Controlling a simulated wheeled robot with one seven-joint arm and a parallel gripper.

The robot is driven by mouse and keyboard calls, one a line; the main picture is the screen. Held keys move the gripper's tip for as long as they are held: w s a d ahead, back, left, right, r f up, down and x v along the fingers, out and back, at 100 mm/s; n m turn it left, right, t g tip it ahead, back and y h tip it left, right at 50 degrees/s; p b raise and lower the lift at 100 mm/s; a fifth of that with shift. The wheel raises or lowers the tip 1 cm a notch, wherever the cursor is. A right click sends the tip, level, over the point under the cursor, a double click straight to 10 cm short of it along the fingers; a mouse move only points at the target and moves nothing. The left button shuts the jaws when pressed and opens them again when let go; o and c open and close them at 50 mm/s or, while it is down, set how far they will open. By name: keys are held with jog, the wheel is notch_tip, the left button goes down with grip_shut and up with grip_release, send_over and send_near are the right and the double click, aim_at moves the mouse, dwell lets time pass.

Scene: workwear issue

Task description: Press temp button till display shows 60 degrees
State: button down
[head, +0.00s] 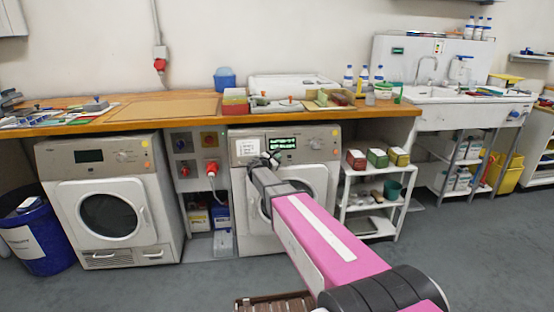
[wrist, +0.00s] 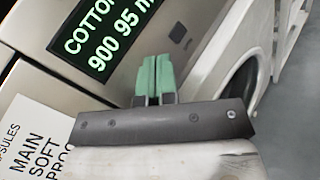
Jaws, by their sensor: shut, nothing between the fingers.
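The washing machine (head: 322,158) under the worktop has a lit display (head: 283,143) on its upper panel. In the wrist view the display (wrist: 108,35) shows green text reading "COTTO…" and "900 95 m…", cut off at the frame's edge. A small dark square button (wrist: 178,33) sits to the right of the display; I cannot read its label. My gripper (head: 270,158) is in front of the panel, just below the display.
A white label (wrist: 30,140) with printed text is on the panel left of the display. A second machine (head: 110,195) with a dark display stands to the left, with sockets and a red plug (head: 211,170) between. A white shelf (head: 372,205) stands to the right.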

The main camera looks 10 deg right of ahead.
jog(key=shift+w, duration=0.1)
jog(key=shift+w+f, duration=0.15)
jog(key=shift+w, duration=0.15)
jog(key=shift+w+f, duration=0.1)
jog(key=shift+w, duration=0.25)
dwell(0.9)
jog(key=shift+s, duration=0.15)
jog(key=shift+s+r, duration=0.25)
jog(key=shift+s, duration=0.35)
jog(key=shift+s, duration=0.1)
jog(key=s, duration=0.1)
jog(key=s+r, duration=0.1)
jog(key=s, duration=0.2)
jog(key=shift+s+r, duration=0.25)
dwell(0.4)
dwell(1.3)
